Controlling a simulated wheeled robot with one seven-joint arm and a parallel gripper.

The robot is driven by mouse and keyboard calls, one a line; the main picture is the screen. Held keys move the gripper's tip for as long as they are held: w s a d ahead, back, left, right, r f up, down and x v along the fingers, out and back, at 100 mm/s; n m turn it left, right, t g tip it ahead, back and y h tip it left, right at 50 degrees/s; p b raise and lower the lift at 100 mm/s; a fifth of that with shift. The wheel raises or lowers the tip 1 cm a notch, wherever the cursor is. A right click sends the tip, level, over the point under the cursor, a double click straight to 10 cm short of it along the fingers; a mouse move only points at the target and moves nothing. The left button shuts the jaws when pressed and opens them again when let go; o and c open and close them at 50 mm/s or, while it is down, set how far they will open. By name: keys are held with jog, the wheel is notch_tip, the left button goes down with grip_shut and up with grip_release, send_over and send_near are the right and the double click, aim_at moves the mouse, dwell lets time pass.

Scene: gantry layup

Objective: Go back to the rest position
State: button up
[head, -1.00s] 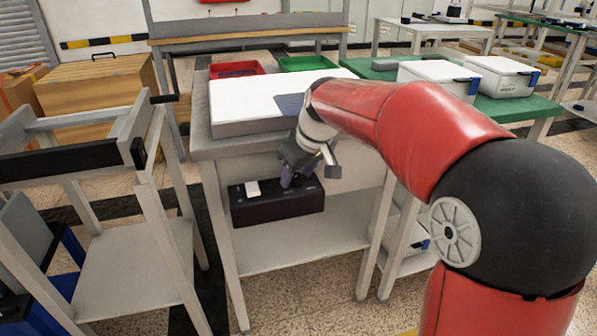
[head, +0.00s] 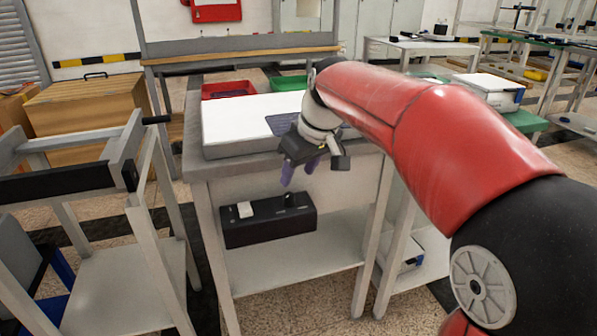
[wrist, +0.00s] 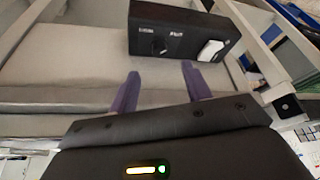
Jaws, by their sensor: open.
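My gripper (head: 301,174) hangs in front of the near edge of the grey workbench (head: 200,172), with its purple fingers pointing down. In the wrist view the two purple fingers (wrist: 158,90) stand apart with nothing between them. A black box (head: 268,224) with a white switch and a dark knob is mounted below the bench top. My gripper is above this box and apart from it. The box also shows beyond the fingertips in the wrist view (wrist: 170,48).
On the bench lie a white slab (head: 235,123) and a dark blue sheet (head: 281,122), with a red tray (head: 229,89) and a green tray (head: 289,83) behind. A grey cart (head: 115,285) stands close at left. White-lidded boxes (head: 487,90) sit on the green table at right.

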jog(key=s+d+f+m+h, duration=0.1)
jog(key=s+d+f+m, duration=0.1)
jog(key=s, duration=0.6)
jog(key=s+d+f+m+t+h, duration=0.1)
jog(key=s+d+f+m, duration=0.2)
jog(key=s+d, duration=0.4)
jog(key=s+d+f+m+t, duration=0.1)
jog(key=s+d+f, duration=0.3)
jog(key=s, duration=0.6)
jog(key=shift+d+m+h, duration=0.3)
jog(key=shift+m+h, duration=0.1)
jog(key=shift+m, duration=0.5)
